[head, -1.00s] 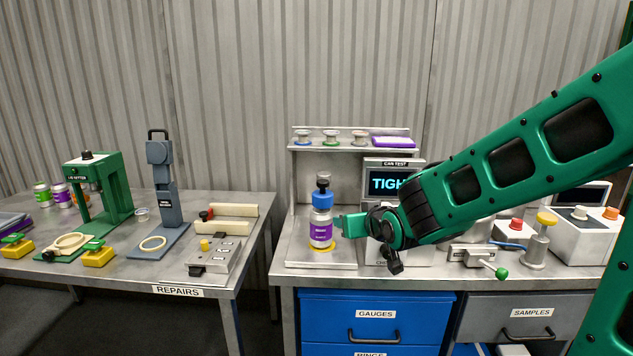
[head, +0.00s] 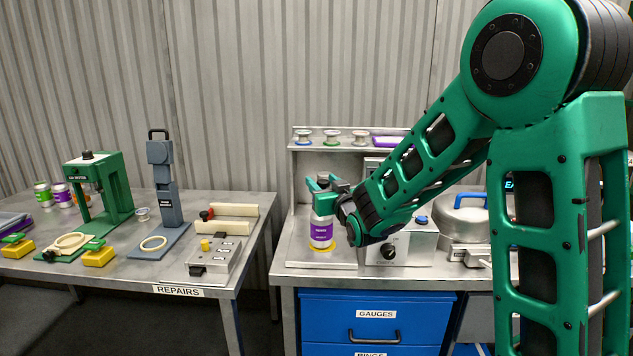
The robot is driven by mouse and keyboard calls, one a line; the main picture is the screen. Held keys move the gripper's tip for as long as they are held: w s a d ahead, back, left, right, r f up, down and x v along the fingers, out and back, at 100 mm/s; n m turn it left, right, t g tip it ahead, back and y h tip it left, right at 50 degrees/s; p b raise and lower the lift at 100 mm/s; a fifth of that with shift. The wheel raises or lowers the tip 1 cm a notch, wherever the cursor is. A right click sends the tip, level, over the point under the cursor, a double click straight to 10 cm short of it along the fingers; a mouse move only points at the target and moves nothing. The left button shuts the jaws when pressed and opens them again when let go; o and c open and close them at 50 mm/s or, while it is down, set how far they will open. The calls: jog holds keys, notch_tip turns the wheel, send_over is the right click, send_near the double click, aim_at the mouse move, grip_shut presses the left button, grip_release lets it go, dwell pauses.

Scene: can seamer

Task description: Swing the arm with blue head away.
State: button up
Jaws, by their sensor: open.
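The white can with a purple label (head: 321,230) stands upright on a yellow ring at the left of the can test bench. My gripper (head: 321,194) is open at the top of this can, and its green fingers cover the space where a blue head would show. The blue head and its arm are hidden or not clearly seen there. A small blue piece (head: 421,219) shows at the right, by the grey tester box (head: 402,243); I cannot tell whether it belongs to the head's arm.
A shelf (head: 340,149) with several small spools stands behind the can. A grey round lid with a blue handle (head: 464,218) is to the right. The repairs table (head: 228,270) with a green press (head: 115,190) is at the left, past a gap. My arm hides much of the right bench.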

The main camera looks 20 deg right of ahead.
jog(key=shift+w+a, duration=0.15)
jog(key=shift+w, duration=1.7)
jog(key=shift+c, duration=0.7)
grip_shut()
